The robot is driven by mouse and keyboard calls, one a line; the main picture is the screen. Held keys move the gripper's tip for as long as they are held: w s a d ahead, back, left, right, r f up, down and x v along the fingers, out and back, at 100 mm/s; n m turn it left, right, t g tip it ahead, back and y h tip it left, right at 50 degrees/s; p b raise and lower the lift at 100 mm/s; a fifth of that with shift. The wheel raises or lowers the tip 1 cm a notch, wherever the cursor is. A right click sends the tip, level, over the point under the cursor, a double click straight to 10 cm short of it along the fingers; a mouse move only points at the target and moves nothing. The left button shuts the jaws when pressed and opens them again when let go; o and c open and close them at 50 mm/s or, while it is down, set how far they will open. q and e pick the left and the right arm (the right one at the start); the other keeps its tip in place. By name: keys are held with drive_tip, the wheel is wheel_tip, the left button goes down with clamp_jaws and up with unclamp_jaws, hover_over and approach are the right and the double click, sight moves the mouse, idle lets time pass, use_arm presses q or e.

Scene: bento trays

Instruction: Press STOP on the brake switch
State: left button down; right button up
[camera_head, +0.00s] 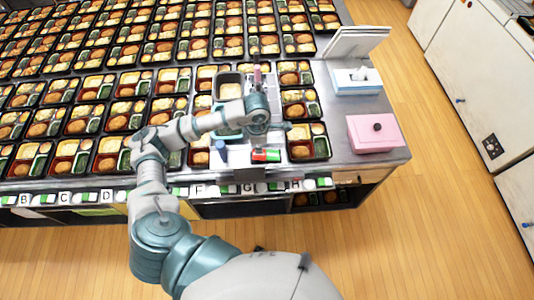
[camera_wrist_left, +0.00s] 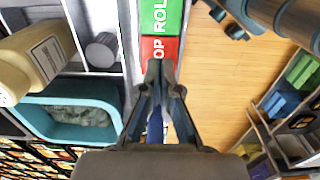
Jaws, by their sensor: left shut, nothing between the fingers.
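The brake switch (camera_head: 266,155) is a small red and green block at the front edge of the cart, near the front of the metal table. In the left wrist view its red STOP part (camera_wrist_left: 159,48) lies below the green ROLL part (camera_wrist_left: 160,16). My left gripper (camera_head: 262,138) reaches over the cart from the left, just behind the switch in the head view. In the left wrist view its fingertips (camera_wrist_left: 160,68) are together and empty, at the lower edge of the red part. They partly cover it. I cannot tell whether they touch it. My right gripper is not in view.
The cart holds a teal bin (camera_wrist_left: 66,103), a cream bottle (camera_wrist_left: 38,60) and a grey cylinder (camera_wrist_left: 102,50). Many bento trays fill the table. A pink box (camera_head: 375,133) and a tissue box (camera_head: 357,80) stand at right. The wooden floor is clear in front.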

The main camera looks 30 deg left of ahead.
use_arm(q)
drive_tip(key=shift+f, duration=0.15)
drive_tip(key=shift+a+f+b, duration=0.25)
drive_tip(key=shift+a+b, duration=0.05)
drive_tip(key=shift+a, duration=0.1)
drive_tip(key=shift+a+f, duration=0.1)
drive_tip(key=shift+f, duration=0.05)
drive_tip(key=shift+d+f, duration=0.1)
drive_tip(key=shift+d, duration=0.1)
drive_tip(key=shift+d+f+b, duration=0.1)
drive_tip(key=shift+b, duration=0.25)
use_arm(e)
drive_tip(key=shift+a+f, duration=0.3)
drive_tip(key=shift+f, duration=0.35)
